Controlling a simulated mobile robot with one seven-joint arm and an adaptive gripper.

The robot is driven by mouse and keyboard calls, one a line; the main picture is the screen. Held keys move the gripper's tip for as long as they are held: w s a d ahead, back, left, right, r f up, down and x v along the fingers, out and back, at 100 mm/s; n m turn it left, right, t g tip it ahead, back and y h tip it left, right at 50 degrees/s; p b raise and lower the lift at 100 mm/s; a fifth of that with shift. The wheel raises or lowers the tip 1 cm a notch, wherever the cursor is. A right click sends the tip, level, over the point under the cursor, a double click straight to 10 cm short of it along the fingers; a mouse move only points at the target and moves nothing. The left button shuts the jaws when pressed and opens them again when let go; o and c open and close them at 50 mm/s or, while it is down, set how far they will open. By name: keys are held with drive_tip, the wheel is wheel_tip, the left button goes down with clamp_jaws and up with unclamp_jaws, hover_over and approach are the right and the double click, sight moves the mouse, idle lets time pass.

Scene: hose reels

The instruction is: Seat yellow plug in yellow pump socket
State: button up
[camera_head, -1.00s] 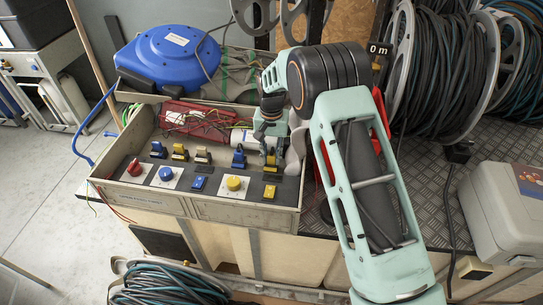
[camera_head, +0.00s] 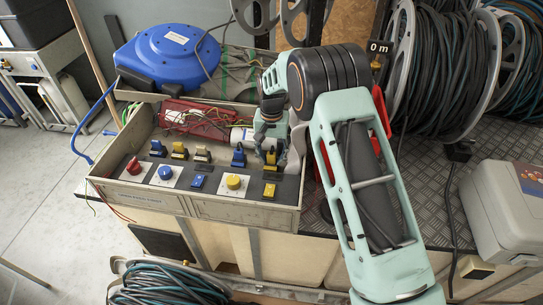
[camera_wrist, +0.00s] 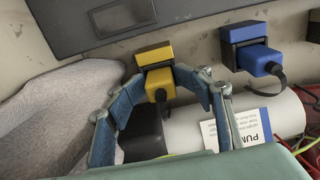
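The yellow plug (camera_wrist: 160,84) shows in the wrist view between the fingertips of my gripper (camera_wrist: 159,76), which is shut on its sides. How deep the plug sits I cannot tell. In the head view my gripper (camera_head: 268,140) is over the right end of the control panel, with a bit of yellow (camera_head: 270,157) showing beneath it; the fingers hide most of the plug.
A blue plug (camera_wrist: 262,62) sits in the neighbouring blue socket (camera_wrist: 238,36). Several knobs and switches line the panel (camera_head: 215,205). A white cylinder (camera_wrist: 275,112) and loose wires (camera_head: 205,120) lie behind them. A blue reel (camera_head: 168,55) stands at the back left.

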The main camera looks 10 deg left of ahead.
sight(272, 154)
drive_tip(key=shift+s, duration=0.15)
drive_tip(key=shift+r+p, duration=0.3)
drive_tip(key=shift+p, duration=0.1)
wheel_tip(272, 154, up, 13)
drive_tip(key=shift+f, duration=0.2)
idle(0.3)
